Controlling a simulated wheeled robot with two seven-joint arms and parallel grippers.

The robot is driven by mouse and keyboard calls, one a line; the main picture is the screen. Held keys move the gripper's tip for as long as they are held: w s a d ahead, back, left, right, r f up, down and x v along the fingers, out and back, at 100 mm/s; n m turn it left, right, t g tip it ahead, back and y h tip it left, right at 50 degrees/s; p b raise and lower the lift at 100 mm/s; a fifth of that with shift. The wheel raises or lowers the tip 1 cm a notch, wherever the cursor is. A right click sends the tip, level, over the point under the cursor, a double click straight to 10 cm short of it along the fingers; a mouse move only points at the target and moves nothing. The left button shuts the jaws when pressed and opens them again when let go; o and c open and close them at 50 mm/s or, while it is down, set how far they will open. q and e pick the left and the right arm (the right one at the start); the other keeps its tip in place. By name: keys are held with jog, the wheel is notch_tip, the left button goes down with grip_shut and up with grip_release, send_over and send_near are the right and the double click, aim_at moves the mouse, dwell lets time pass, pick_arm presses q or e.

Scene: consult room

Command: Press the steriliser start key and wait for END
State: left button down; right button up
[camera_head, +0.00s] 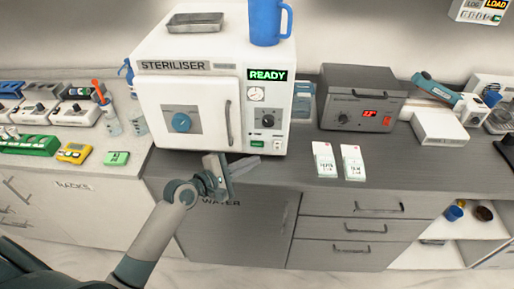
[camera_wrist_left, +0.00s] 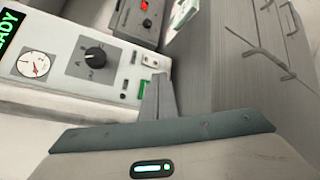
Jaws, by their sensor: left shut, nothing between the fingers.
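The white steriliser (camera_head: 205,110) stands on the counter with its door closed. Its display (camera_head: 268,74) reads READY in green. A small green key (camera_head: 257,144) sits low on its right-hand panel, below the black knob (camera_head: 267,121). In the left wrist view the green key (camera_wrist_left: 143,88) shows just beside the fingertips, partly hidden by them. My left gripper (camera_head: 246,162) is shut and empty, in front of the panel's lower edge, just below the key. I cannot tell whether it touches. The shut fingers (camera_wrist_left: 158,98) also show in the wrist view. My right gripper is not in view.
A metal tray (camera_head: 195,21) and a blue jug (camera_head: 265,22) stand on the steriliser. A dark grey unit (camera_head: 360,98) with a red display is to its right. Two white packets (camera_head: 338,161) lie on the counter before it. A yellow timer (camera_head: 74,152) lies at left.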

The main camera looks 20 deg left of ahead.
aim_at(263, 146)
pick_arm(q)
jog(key=shift+w+a, duration=0.25)
jog(key=shift+w, duration=0.55)
jog(key=shift+w+a, duration=0.2)
jog(key=shift+w, duration=0.55)
jog(key=shift+w+a+p, duration=0.2)
jog(key=shift+w+p, duration=0.1)
jog(key=shift+w, duration=0.45)
dwell(1.7)
jog(key=shift+s+r, duration=0.1)
jog(key=shift+s, duration=0.05)
jog(key=shift+s+d+p, duration=0.2)
jog(key=shift+s+p, duration=0.4)
jog(key=shift+s, duration=0.05)
dwell(0.4)
jog(key=shift+s+d+p, duration=0.2)
jog(key=shift+s+p, duration=0.2)
jog(key=shift+s, duration=0.2)
jog(key=shift+s+d+p, duration=0.15)
jog(key=shift+s+p, duration=0.25)
jog(key=shift+s, duration=0.15)
jog(key=shift+s+d+p, duration=0.2)
jog(key=shift+s+p, duration=0.1)
jog(key=shift+s, duration=0.35)
jog(key=shift+s+d+p, duration=0.15)
jog(key=shift+s+p, duration=0.1)
jog(key=shift+s, duration=0.35)
